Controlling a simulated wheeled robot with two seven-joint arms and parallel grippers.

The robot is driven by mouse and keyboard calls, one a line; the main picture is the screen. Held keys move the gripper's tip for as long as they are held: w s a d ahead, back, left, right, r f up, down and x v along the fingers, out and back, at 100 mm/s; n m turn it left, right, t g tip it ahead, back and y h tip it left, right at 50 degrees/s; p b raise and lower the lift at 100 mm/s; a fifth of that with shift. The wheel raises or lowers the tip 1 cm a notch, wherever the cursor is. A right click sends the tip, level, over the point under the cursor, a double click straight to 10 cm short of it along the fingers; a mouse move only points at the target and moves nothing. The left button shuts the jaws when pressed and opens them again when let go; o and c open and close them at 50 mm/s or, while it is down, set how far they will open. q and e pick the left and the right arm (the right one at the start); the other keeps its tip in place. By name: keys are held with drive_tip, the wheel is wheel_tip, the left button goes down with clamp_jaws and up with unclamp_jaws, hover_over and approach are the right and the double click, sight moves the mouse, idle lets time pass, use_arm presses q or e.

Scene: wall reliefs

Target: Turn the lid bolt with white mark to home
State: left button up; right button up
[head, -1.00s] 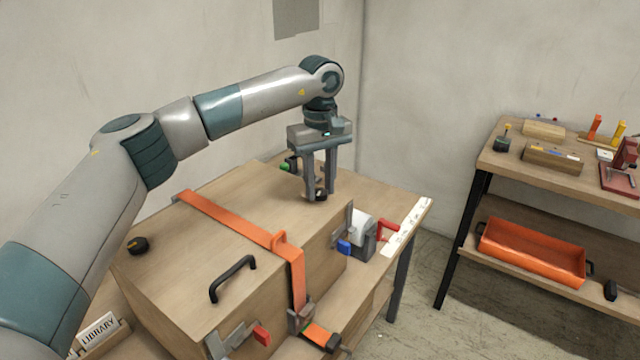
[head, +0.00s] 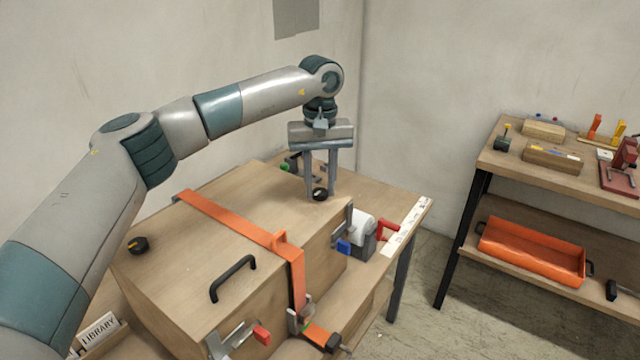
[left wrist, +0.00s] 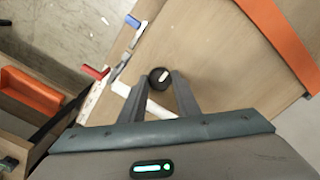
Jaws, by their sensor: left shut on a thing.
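The lid bolt, a round black knob (head: 319,195), sits near the far right corner of the wooden crate's lid (head: 190,250). In the left wrist view the knob (left wrist: 159,76) shows a pale mark across its top. My left gripper (head: 320,196) points straight down and is shut on this knob, with one finger on each side; it also shows in the left wrist view (left wrist: 158,82). A second black knob (head: 138,245) with a small yellowish mark stands at the lid's left side, apart from the gripper. My right gripper is not in view.
An orange strap (head: 230,220) crosses the lid, and a black handle (head: 232,278) stands in front of it. Latches with a blue tab (head: 343,247) and a red tab (head: 262,335) are on the crate's side. A side table (head: 560,175) with an orange tray (head: 530,252) stands right.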

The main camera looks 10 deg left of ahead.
sight(321, 191)
use_arm(q)
drive_tip(key=o, duration=0.9)
drive_tip(key=shift+c, duration=0.2)
drive_tip(key=shift+o, duration=0.9)
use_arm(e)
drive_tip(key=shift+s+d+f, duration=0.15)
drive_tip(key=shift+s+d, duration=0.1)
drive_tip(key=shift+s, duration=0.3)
use_arm(q)
drive_tip(key=shift+r, duration=0.1)
drive_tip(key=shift+r, duration=0.5)
wheel_tip(321, 191, up, 16)
drive_tip(key=b, duration=0.1)
drive_tip(key=shift+r, duration=0.15)
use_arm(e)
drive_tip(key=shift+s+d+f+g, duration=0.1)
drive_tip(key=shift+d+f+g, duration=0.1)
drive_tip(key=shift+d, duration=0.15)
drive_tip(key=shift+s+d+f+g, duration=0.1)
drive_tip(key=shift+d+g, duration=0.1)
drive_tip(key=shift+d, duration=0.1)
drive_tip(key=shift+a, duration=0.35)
